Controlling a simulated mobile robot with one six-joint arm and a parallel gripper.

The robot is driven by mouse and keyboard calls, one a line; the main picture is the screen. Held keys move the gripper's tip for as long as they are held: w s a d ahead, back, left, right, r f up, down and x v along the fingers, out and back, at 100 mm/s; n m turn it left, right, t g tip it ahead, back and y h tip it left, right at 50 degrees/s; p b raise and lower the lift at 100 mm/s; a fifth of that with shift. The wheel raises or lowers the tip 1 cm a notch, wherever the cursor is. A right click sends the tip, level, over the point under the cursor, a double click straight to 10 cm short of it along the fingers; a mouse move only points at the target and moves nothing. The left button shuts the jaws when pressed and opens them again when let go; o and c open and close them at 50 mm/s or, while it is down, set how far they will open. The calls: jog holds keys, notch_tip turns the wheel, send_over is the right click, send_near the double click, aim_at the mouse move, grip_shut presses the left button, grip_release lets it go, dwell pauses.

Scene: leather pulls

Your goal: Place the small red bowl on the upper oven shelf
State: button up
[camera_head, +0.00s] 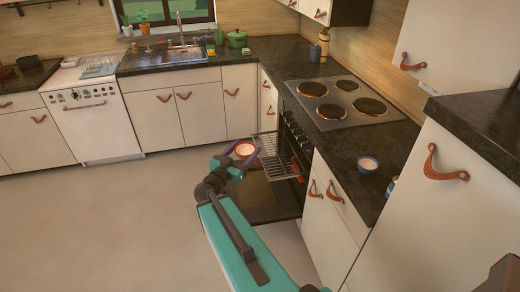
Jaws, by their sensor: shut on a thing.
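My gripper (232,160) is shut on the small red bowl (245,149), with its pale inside facing up. It holds the bowl at the left side of the open oven, near the edge of the upper oven shelf (267,143). I cannot tell whether the bowl touches the shelf. The upper shelf is a wire rack that sticks out from the oven. A lower rack (287,166) shows beneath it. The oven door (272,213) is folded down. My arm and gripper hide part of the door, and the oven's inside is mostly hidden.
The hob (350,97) with its round plates is above the oven. A white dishwasher (94,118) and a sink (170,57) are at the back. The floor to the left is clear.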

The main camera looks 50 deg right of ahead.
jog(key=w+a+n+t+y+b, duration=0.2)
jog(key=w+a, duration=0.3)
jog(key=a, duration=1.5)
jog(key=w+a+f+n+t+y+b, duration=0.1)
jog(key=w+a+t, duration=0.4)
jog(key=a, duration=1.6)
jog(key=shift+w+f+n+y+b, duration=0.15)
jog(key=shift+f+n+y+b, duration=0.2)
jog(key=shift+n+b, duration=0.6)
jog(key=shift+w+d, duration=0.1)
jog(key=shift+w, duration=0.05)
